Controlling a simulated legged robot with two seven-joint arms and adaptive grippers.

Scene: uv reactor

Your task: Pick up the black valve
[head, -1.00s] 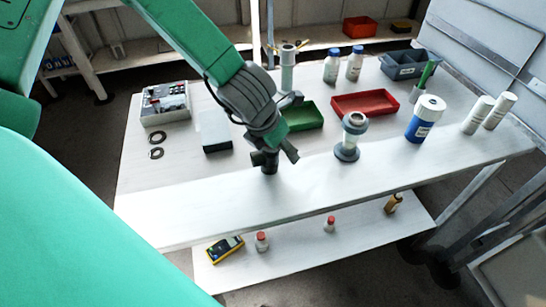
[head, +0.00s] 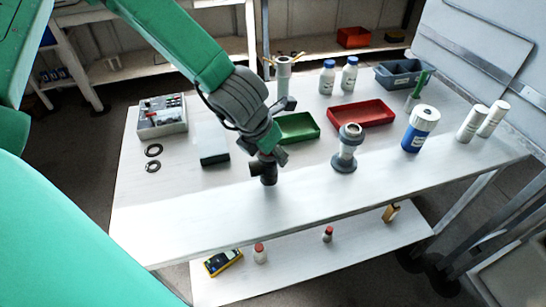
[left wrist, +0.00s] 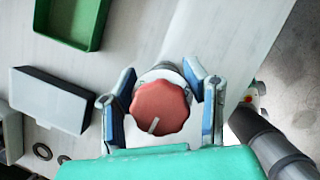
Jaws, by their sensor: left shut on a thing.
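In the left wrist view a red scalloped knob (left wrist: 160,108) with a pale mark sits on top of the valve, between the blue-padded fingers of my left gripper (left wrist: 163,95). The fingers are shut on the valve from both sides. The valve appears to rest on the table still. My right gripper is not in view.
Behind the gripper are a green tray (head: 298,127) and a red tray (head: 362,114). Blue and white bottles stand further right. The table's front strip is clear.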

